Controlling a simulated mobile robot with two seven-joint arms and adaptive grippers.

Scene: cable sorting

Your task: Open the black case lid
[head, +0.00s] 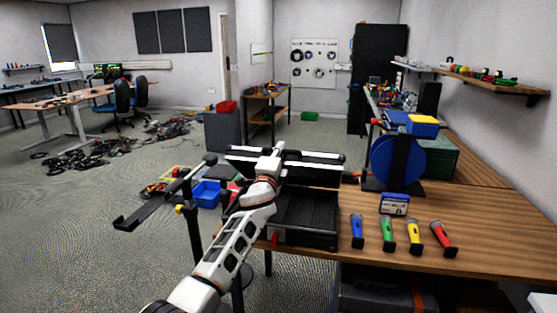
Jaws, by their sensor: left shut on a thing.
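The black case (310,222) sits on the near left part of the wooden bench, with its dark inside showing. Its black lid (318,171), with silver edging, stands raised along the back of the case. My left arm reaches up from the bottom across the left side of the case. My left gripper (277,150) is at the lid's upper silver edge and shut on the lid; its fingertips are small and hard to make out. My right gripper is not in view.
Blue (357,230), green (387,231), yellow (414,236) and red (443,238) torch-like items lie right of the case. The bench's right side is clear.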

